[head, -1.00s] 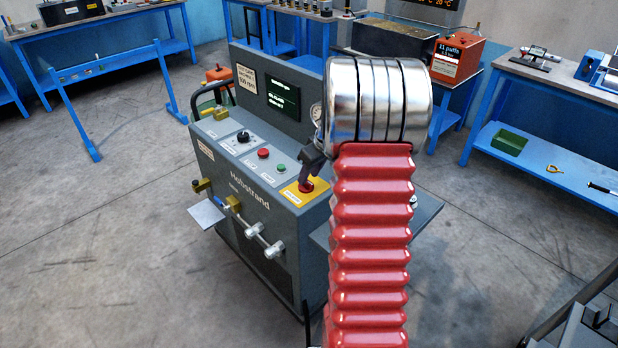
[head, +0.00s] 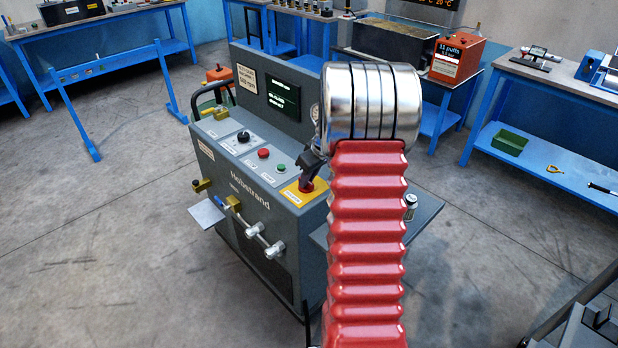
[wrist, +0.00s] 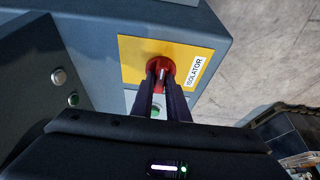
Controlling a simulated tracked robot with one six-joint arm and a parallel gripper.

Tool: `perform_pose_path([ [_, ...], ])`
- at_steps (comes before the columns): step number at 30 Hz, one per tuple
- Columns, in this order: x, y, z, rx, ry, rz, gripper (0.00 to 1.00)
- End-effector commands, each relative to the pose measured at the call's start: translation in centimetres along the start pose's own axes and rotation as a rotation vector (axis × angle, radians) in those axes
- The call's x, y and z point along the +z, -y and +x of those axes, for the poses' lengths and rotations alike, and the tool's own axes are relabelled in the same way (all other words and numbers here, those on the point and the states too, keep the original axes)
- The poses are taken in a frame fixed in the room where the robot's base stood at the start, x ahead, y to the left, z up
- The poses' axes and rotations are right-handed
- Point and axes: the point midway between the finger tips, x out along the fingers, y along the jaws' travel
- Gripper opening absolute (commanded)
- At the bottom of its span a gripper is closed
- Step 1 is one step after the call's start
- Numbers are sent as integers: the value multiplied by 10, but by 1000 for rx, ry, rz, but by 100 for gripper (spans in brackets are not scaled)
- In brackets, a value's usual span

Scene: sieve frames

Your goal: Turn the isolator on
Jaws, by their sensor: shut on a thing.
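The isolator is a red rotary knob (wrist: 152,65) on a yellow plate (wrist: 134,52) labelled ISOLATOR, at the front right corner of the grey Hobstrand machine's sloping panel. In the head view the red knob (head: 306,186) shows just under my gripper (head: 310,172), on its yellow plate. My gripper (wrist: 163,84) has its two dark fingers shut on the knob's raised grip. The fingers hide part of the knob, and I cannot read any on or off mark.
The panel (head: 233,150) also has a black knob (head: 243,137), a red button (head: 263,153) and a green button (head: 281,168). Taps (head: 254,229) stick out of the machine's front. A side shelf (head: 425,215) holds a small metal item.

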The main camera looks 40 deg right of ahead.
Motion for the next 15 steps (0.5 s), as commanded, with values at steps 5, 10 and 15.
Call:
perform_pose_path([
  [5, 0, 0, 0, 0, 0, 0, 0],
  [10, 0, -3, 0, 5, -1, 4, 0],
  [15, 0, -2, -1, 13, -1, 24, 0],
])
